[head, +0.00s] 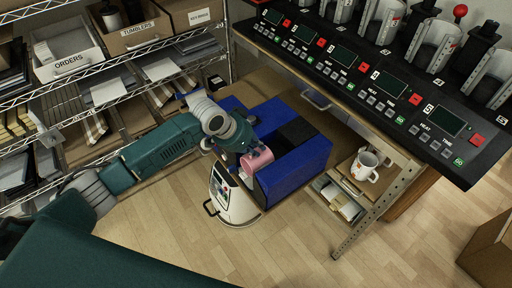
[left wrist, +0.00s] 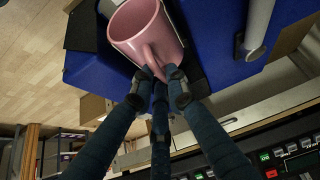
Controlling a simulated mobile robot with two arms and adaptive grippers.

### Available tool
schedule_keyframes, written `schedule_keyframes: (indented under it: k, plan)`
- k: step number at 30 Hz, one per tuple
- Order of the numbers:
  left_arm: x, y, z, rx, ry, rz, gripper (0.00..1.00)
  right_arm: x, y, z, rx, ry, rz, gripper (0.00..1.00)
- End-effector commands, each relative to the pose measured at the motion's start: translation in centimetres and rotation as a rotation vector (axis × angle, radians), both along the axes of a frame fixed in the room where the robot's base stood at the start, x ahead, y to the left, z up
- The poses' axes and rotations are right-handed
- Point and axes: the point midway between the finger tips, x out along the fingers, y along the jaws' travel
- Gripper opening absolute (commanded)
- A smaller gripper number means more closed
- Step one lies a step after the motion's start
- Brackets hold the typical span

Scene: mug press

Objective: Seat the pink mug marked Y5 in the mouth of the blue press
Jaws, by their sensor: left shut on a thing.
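The pink mug (head: 258,161) is at the front of the blue press (head: 300,168) in the head view. My left gripper (head: 240,148) is shut on the mug; in the left wrist view its fingers (left wrist: 158,80) close on the mug's handle. The pink mug (left wrist: 146,28) fills the top of that view, with its open rim visible; no Y5 mark can be read. The blue press (left wrist: 222,42) lies behind and beside the mug there. I cannot tell whether mug and press touch. The press's mouth is hard to make out. My right gripper is not in view.
A white appliance with a dark panel (head: 230,202) stands in front of the press. A white mug (head: 365,166) sits on a small shelf at right. A numbered control console (head: 385,85) overhangs on the right. Wire shelves with bins stand left. The wood floor in front is clear.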

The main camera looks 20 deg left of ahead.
Motion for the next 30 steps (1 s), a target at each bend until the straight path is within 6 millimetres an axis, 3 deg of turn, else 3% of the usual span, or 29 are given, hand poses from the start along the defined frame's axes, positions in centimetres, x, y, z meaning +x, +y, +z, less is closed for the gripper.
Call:
schedule_keyframes:
  k: [7, 30]
  plan:
    - [0.1, 0.0, -1.8, -0.001, -0.003, 0.0, 0.0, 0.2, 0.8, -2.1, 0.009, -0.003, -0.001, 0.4]
    - [0.1, -0.1, -6.7, -0.002, -0.002, 0.0, 0.0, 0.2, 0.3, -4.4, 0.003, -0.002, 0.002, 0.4]
